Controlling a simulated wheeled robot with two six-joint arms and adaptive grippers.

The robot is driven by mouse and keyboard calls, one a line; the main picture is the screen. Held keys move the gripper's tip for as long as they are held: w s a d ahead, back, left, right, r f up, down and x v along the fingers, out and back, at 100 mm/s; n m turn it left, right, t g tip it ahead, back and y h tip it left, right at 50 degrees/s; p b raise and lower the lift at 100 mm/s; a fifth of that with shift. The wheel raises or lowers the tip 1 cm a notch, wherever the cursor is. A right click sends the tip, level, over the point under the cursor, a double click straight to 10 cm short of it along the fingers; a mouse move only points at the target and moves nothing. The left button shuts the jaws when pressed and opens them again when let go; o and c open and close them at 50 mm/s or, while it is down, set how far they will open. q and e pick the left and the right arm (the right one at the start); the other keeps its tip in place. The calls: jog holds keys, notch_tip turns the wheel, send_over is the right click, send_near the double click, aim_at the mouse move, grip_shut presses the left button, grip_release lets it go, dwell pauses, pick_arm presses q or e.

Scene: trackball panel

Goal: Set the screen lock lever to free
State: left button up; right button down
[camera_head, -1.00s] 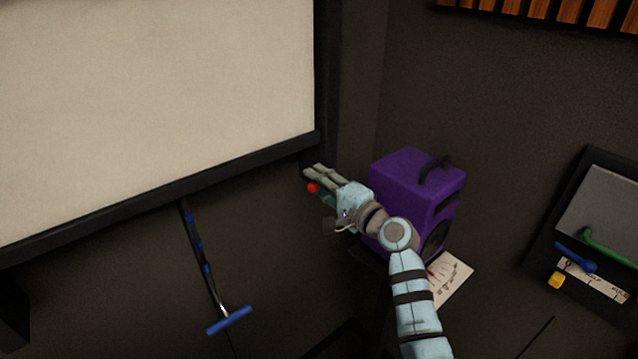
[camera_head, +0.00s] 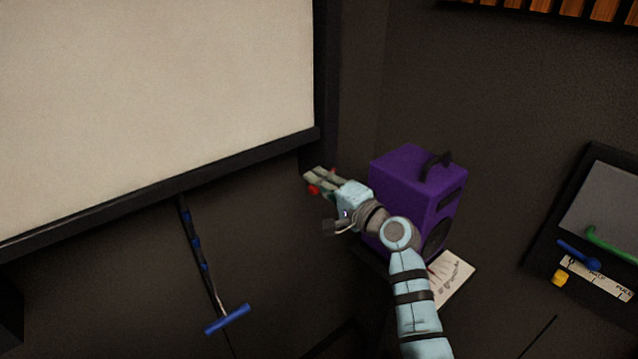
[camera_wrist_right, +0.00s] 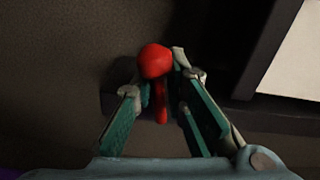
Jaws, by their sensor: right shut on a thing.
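The lock lever has a round red knob (camera_wrist_right: 154,61) and a short red stalk (camera_wrist_right: 161,100). It sits on a dark mount beside the screen's lower corner in the right wrist view. In the head view a bit of its red (camera_head: 314,190) shows at my right gripper (camera_head: 320,178). In the right wrist view the fingers of my right gripper (camera_wrist_right: 160,80) stand on both sides of the lever, shut on it. The fingers hide part of the lever in the head view, and no lever markings are readable. My left gripper is not in view.
The large pale screen (camera_head: 150,100) with its black frame is at the left. A blue-handled pull bar (camera_head: 227,319) hangs below it. A purple speaker box (camera_head: 405,185) stands close beside my right arm, with a paper sheet (camera_head: 453,278) below. A panel (camera_head: 600,205) with coloured handles is at the right.

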jog(key=shift+w+d+f+n+b, duration=0.2)
jog(key=shift+f+n+b, duration=0.5)
jog(key=shift+n+b, duration=0.8)
jog(key=shift+w+d+f+n+b, duration=0.15)
jog(key=shift+f+n+b, duration=0.55)
jog(key=shift+n+b, duration=0.75)
jog(key=c, duration=1.7)
grip_release()
jog(key=shift+s, duration=0.1)
jog(key=shift+s+a+r, duration=0.1)
jog(key=shift+s+r, duration=0.05)
jog(key=shift+r, duration=0.05)
